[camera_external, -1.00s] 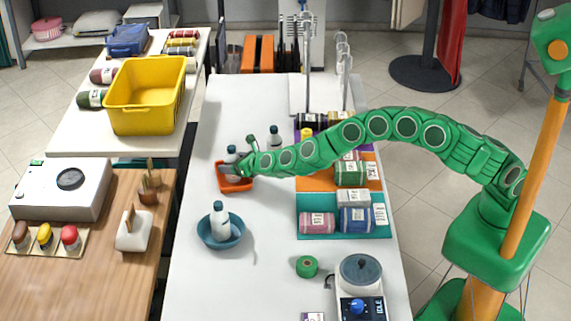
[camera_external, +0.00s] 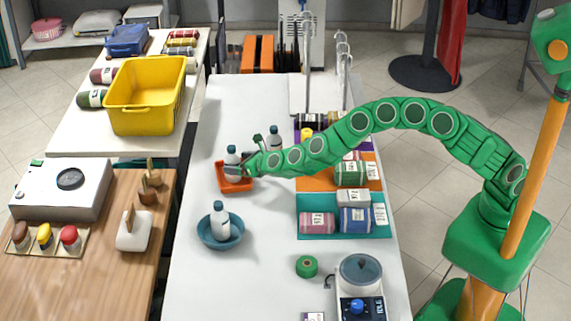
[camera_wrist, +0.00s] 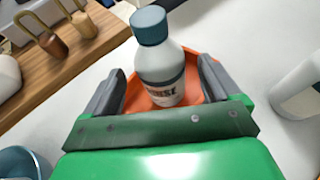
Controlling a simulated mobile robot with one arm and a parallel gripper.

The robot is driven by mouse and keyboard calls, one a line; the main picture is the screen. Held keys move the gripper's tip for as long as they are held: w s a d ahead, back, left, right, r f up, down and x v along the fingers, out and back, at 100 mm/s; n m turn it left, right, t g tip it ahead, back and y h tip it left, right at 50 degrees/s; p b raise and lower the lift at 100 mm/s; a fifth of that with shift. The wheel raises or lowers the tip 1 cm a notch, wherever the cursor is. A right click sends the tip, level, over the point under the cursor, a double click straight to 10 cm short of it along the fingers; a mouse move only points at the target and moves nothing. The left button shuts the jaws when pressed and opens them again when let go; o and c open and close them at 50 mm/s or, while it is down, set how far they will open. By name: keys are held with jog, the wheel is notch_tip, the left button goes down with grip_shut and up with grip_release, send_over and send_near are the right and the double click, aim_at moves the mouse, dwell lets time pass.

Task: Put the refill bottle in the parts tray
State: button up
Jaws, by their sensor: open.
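A white bottle with a teal cap and a printed label (camera_external: 232,160) stands upright in the small orange tray (camera_external: 236,186) on the white counter. In the wrist view the bottle (camera_wrist: 160,72) stands on the orange tray (camera_wrist: 130,100), between my two grey fingers. My gripper (camera_wrist: 160,88) is open, with a gap on each side of the bottle. In the external view my gripper (camera_external: 250,160) is just right of the bottle. Two similar bottles stand elsewhere: one in a blue bowl (camera_external: 207,238) nearer the front, one (camera_external: 274,136) behind my gripper.
Teal (camera_external: 345,231) and orange (camera_external: 312,183) mats with rolled packs lie to the right. A green roll (camera_external: 307,266) and a scale-like device (camera_external: 360,275) are at the front. A yellow basket (camera_external: 148,100) stands on the left table.

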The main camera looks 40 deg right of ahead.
aim_at(239, 162)
jog(key=shift+v, duration=1.05)
jog(key=shift+s+d+r, duration=0.15)
jog(key=shift+s+r, duration=0.15)
jog(key=shift+s, duration=0.25)
jog(key=shift+s+r, duration=0.15)
jog(key=shift+s, duration=0.6)
jog(key=shift+v, duration=1.9)
jog(key=shift+d+r, duration=0.1)
